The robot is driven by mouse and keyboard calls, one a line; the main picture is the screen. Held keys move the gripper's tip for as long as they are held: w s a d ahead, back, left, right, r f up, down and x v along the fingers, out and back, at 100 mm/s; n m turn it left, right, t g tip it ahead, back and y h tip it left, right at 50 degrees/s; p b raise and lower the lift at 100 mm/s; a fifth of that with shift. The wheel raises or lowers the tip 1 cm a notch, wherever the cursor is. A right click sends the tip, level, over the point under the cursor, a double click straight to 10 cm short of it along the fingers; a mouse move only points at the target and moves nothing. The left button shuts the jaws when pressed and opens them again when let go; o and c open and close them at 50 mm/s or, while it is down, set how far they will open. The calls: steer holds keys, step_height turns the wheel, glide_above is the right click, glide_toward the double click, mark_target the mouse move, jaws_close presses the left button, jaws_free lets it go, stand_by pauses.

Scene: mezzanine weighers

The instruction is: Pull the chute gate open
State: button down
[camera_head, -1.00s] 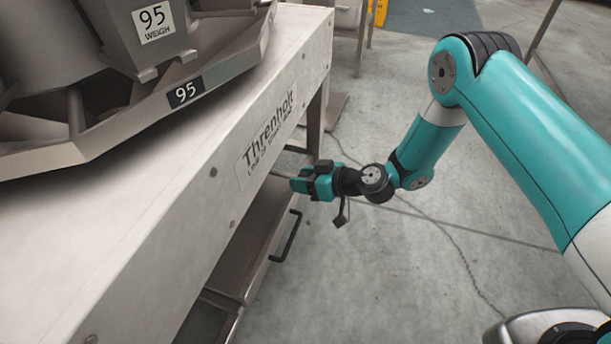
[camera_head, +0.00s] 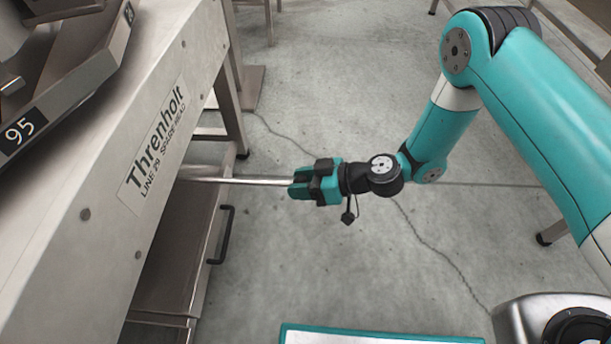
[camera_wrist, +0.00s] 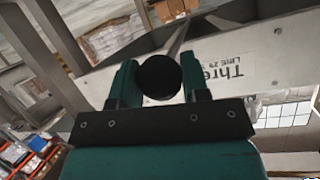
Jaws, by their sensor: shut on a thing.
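A bright metal rod (camera_head: 240,180) runs out from under the machine's front beam. I take it for the pull rod of the chute gate; the gate plate itself is hidden. My teal gripper (camera_head: 297,183) is at the rod's outer end, well clear of the beam. In the wrist view a round black knob (camera_wrist: 159,77) sits between the two fingers, and the gripper is shut on it.
The grey beam (camera_head: 70,235) labelled Threnholt fills the left. Below it is a cabinet or drawer front with a black handle (camera_head: 225,236). Bare concrete floor (camera_head: 330,265) lies open right of it. A teal-edged panel (camera_head: 370,336) shows at the bottom.

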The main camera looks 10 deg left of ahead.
steer(key=shift+d, duration=0.2)
steer(key=c, duration=0.7)
jaws_free()
steer(key=shift+d, duration=0.15)
steer(key=shift+o, duration=0.4)
steer(key=shift+a, duration=0.2)
steer(key=p+v, duration=0.4)
steer(key=v, duration=1.3)
steer(key=shift+d, duration=0.3)
steer(key=shift+r, duration=0.15)
